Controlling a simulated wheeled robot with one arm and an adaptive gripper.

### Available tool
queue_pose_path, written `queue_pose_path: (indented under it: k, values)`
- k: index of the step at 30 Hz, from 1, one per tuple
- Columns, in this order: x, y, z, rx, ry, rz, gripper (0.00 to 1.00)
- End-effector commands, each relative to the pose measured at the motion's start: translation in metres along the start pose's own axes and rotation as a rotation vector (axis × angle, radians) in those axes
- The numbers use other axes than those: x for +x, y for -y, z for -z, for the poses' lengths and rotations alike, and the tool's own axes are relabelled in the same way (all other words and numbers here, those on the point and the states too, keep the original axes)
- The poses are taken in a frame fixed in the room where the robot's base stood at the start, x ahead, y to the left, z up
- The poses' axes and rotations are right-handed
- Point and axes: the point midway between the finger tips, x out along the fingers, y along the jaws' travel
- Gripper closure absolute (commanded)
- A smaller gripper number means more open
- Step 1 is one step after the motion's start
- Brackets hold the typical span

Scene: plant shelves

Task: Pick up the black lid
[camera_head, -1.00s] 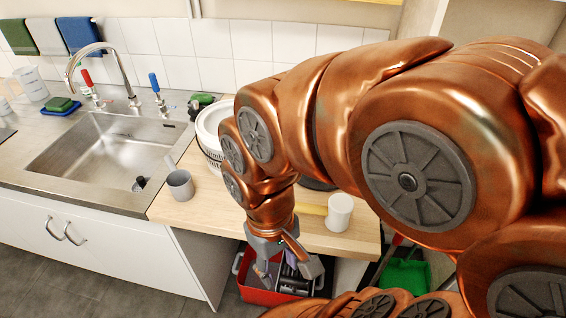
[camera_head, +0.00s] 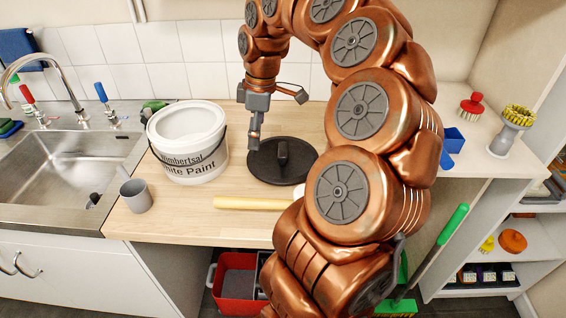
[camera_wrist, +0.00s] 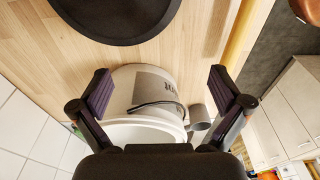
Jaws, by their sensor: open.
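In the wrist view part of the lid (camera_wrist: 115,22) shows at the top edge, cut off by the frame. My gripper (camera_head: 275,115) hangs above the worktop over the lid's back left side, apart from it. In the wrist view its two fingers (camera_wrist: 163,98) are spread wide with nothing held between them.
A white paint bucket (camera_head: 190,165) stands left of the lid, and also shows beyond the fingers in the wrist view (camera_wrist: 140,90). A grey cup (camera_head: 136,196) and a yellow-handled tool (camera_head: 250,203) lie nearer the front edge. A sink (camera_head: 60,165) is at left.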

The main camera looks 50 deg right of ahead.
Motion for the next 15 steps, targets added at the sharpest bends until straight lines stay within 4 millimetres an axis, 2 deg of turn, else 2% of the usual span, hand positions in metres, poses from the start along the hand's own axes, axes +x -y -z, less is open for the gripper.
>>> queue_pose_path:
  k: [1,6,10,15]
  values:
    - [0.006,-0.018,-0.017,0.008,-0.003,-0.004,0.0]
    - [0.017,-0.052,-0.059,0.004,-0.002,-0.009,0.0]
    - [0.021,-0.061,-0.073,0.001,0.0,-0.008,0.0]
    - [0.031,-0.063,-0.077,0.001,0.003,-0.006,0.0]
